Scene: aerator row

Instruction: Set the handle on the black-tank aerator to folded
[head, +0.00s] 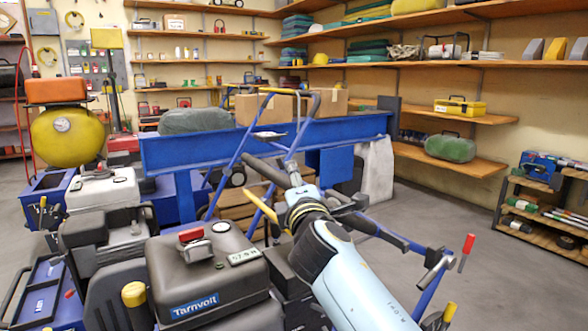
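The black-tank aerator stands at the bottom, with a dark tank (205,270) labelled Tarnvolt and a red-capped fitting on top. A blue tubular handle (232,160) stands raised behind it, with its crossbar (288,92) at the top. Lower tubes are partly hidden by my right arm. My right gripper (288,176) is at the end of the light-blue arm, in front of the handle's right side. It overlaps the handle tubes in the picture. I cannot tell whether it touches them, or whether its dark fingers are open. My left gripper is not in view.
A white-tank machine (103,188) and a yellow compressor tank (68,135) crowd the left. A blue beam (215,150) spans behind the handle, with cardboard boxes (265,107) beyond. A red-gripped lever (467,250) is right of my arm. Floor (440,210) is open at right.

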